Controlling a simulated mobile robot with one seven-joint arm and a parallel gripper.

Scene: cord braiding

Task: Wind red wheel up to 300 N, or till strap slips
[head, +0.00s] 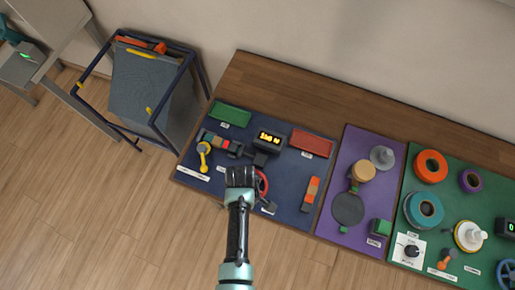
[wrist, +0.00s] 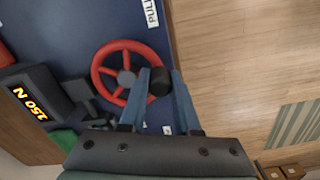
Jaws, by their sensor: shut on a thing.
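The red wheel (wrist: 98,75) has spokes, a grey hub and a black crank knob (wrist: 160,78) at its rim. In the wrist view, my gripper (wrist: 161,85) has its two blue fingers closed around this knob. In the head view, my gripper (head: 241,177) covers most of the wheel, and only part of its red rim (head: 262,185) shows. The force display (wrist: 31,103) is lit in yellow and ends in "50 N"; its first digit looks like a 2 in the wrist view, but is unclear in the head view (head: 269,137). I cannot clearly make out the strap.
The dark blue board (head: 285,215) also holds a green tray (head: 232,115), a red tray (head: 312,144), a yellow lever (head: 204,153) and an orange-and-grey piece (head: 310,193). A purple board (head: 336,222) and a green board (head: 408,276) stand to the right. Open wooden floor lies in front.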

